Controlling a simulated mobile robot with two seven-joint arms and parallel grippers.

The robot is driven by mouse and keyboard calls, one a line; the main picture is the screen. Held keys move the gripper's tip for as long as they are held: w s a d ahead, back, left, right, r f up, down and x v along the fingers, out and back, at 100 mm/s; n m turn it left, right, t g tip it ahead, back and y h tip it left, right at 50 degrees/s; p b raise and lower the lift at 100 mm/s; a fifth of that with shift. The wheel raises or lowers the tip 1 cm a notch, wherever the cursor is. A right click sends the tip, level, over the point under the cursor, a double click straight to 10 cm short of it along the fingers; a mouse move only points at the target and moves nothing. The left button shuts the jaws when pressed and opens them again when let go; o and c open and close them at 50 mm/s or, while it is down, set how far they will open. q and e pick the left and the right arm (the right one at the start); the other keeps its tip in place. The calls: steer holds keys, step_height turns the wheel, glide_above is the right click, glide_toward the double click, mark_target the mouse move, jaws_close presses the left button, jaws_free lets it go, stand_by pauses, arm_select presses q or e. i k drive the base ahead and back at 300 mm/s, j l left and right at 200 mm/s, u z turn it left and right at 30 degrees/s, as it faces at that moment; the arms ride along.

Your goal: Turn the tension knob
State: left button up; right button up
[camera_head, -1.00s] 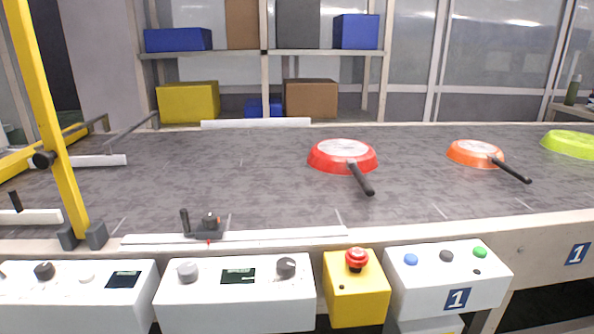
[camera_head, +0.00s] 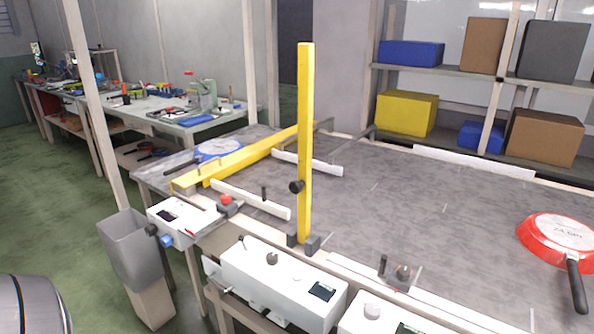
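Several knobs show, and I cannot tell which is the tension knob. Neither of my grippers is in view.
A yellow post (camera_head: 305,140) stands at the belt's front edge. A red pan (camera_head: 555,232) lies on the grey conveyor belt (camera_head: 420,215) at right. A grey bin (camera_head: 133,255) stands left of the conveyor. Green floor (camera_head: 50,220) is open at left.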

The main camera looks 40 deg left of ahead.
mark_target(150, 229)
steer(key=u, duration=2.05)
